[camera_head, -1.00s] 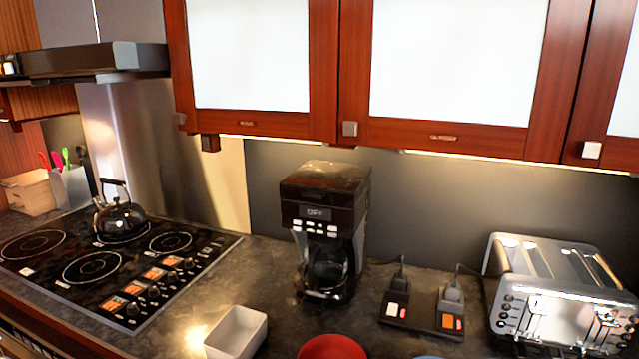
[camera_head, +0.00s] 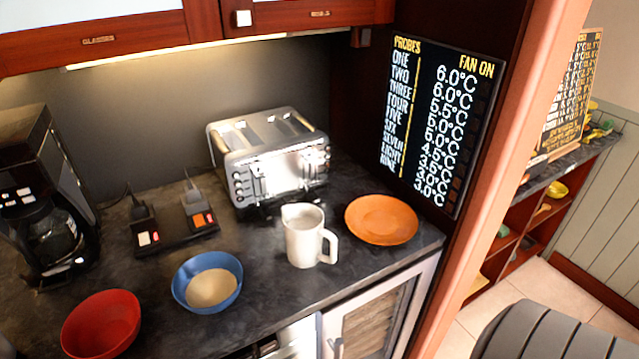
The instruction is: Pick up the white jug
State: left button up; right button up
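The white jug (camera_head: 304,238) stands upright on the dark countertop near its front edge. Its handle is on the right side and its spout points to the upper left. It is in front of the toaster, between a blue bowl and an orange plate. Nothing touches or covers it. Neither of my grippers can be made out in the head view.
The orange plate (camera_head: 381,219) is right of the jug, the blue bowl (camera_head: 207,281) left of it, and a red bowl (camera_head: 101,325) further left. The metal toaster (camera_head: 269,158) stands behind. A coffee maker (camera_head: 45,200) and socket block (camera_head: 175,231) are at left. A reddish post (camera_head: 510,170) bounds the right.

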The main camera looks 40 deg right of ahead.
aim_at(302, 224)
jog(key=z, duration=1.15)
